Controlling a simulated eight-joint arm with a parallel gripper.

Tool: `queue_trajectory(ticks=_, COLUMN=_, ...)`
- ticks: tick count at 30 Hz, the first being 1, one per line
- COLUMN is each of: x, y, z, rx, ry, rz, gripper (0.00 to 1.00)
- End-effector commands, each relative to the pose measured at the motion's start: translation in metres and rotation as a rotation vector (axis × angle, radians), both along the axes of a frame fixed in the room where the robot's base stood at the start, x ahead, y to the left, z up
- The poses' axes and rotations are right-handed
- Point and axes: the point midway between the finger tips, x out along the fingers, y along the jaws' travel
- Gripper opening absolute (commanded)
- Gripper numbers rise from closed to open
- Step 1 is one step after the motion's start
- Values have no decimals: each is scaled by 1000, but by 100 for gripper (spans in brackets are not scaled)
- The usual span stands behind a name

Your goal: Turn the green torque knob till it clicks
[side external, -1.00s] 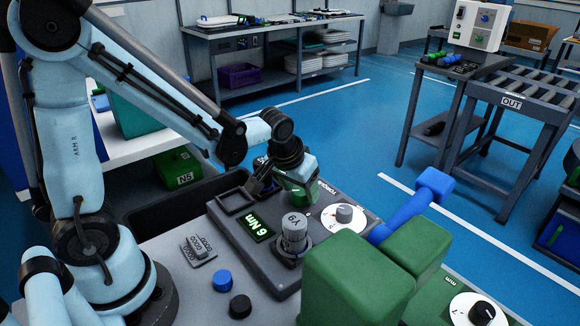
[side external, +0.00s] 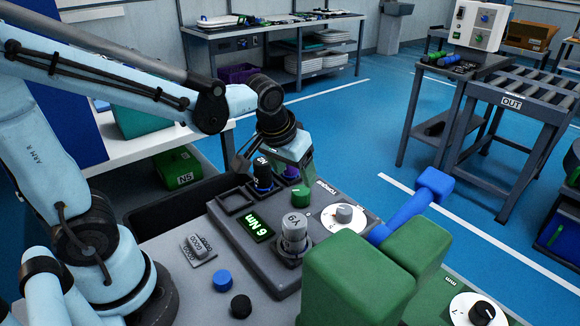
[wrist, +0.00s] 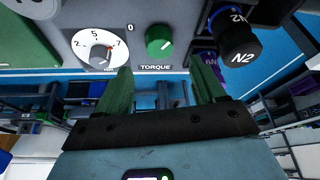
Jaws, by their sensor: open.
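The green torque knob (side external: 300,194) stands on the grey panel (side external: 270,262), beside the TORQUE lettering. It also shows in the wrist view (wrist: 158,40), with a pale line on its face and a 0 mark near it. The display (side external: 257,229) reads 6 Nm in green. My gripper (side external: 301,168) is above and behind the knob, apart from it. In the wrist view my gripper (wrist: 163,70) has its two green fingers spread wide and empty, with the knob beyond the tips.
A black N2 cylinder (side external: 263,176) stands close left of the knob. A white dial (side external: 344,217) is to the right and a grey cylinder (side external: 295,234) in front. Green blocks (side external: 360,280) and a blue dumbbell-shaped piece (side external: 408,208) stand at right.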

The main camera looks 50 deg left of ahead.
Motion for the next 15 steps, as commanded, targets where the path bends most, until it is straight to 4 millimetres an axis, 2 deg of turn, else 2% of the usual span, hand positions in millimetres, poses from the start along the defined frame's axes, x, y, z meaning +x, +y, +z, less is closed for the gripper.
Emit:
queue_trajectory(ticks=6, x=-12, y=-3, z=28, rx=0, ry=0, rz=-1, gripper=69)
queue_trajectory(ticks=15, x=-19, y=-5, z=48, rx=1, ry=0, rz=-1, gripper=69)
